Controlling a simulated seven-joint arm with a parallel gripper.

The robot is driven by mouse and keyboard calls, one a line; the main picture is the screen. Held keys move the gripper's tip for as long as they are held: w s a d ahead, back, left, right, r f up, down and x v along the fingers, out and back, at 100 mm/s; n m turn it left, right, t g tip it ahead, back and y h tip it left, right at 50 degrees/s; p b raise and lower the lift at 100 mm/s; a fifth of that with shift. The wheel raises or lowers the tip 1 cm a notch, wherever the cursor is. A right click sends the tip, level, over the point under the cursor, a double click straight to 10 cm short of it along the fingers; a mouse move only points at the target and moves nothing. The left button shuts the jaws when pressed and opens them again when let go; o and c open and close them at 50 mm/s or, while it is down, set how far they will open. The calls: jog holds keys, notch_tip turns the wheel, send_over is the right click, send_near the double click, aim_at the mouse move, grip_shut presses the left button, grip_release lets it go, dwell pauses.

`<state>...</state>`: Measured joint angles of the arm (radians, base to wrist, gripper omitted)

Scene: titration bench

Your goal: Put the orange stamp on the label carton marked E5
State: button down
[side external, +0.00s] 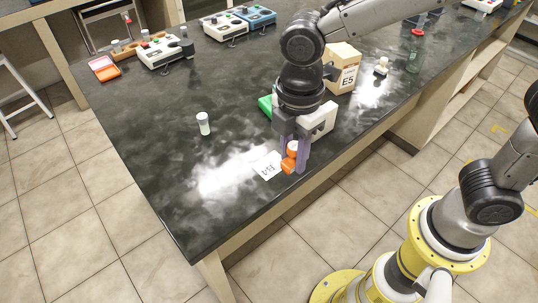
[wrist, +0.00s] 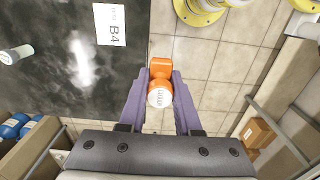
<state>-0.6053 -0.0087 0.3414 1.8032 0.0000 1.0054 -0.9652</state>
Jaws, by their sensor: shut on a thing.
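The orange stamp (side external: 289,164) is between the purple fingers of my gripper (side external: 295,158), close to the bench's front edge. In the wrist view the stamp (wrist: 160,72), with a round white-topped end, sits between both fingertips (wrist: 160,85). My gripper is shut on it. The floor shows behind it there; its exact height over the bench is unclear. The tan label carton marked E5 (side external: 342,72) stands further back on the bench, behind my gripper and wrist. Its left part is hidden by my arm.
A white card marked B4 (side external: 267,165) lies beside the stamp. A white-capped vial (side external: 203,123) stands to the left. A green object (side external: 266,104) is partly hidden behind my gripper.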

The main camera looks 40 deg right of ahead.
jog(key=shift+s+d+r, duration=0.25)
jog(key=shift+s+d, duration=0.05)
jog(key=shift+s, duration=0.15)
jog(key=w+d+r+m, duration=0.4)
jog(key=d+r+m, duration=0.1)
jog(key=d+m, duration=0.15)
jog(key=w+d+r+m, duration=0.4)
jog(key=d+m, duration=0.1)
jog(key=d, duration=0.3)
jog(key=d+r+m, duration=0.2)
jog(key=d+m, duration=0.1)
jog(key=d, duration=0.6)
jog(key=d+r+m, duration=0.2)
jog(key=d+m, duration=0.2)
jog(key=d, duration=0.5)
send_over(343, 55)
jog(key=shift+n, duration=0.25)
jog(key=f, duration=0.5)
jog(key=s+f, duration=0.1)
jog(key=f, duration=0.2)
jog(key=shift+a+f, duration=0.15)
jog(key=shift+f, duration=0.1)
jog(key=shift+w+f, duration=0.25)
jog(key=shift+f, duration=0.85)
jog(key=shift+w+f, duration=0.25)
jog(key=shift+f, duration=0.8)
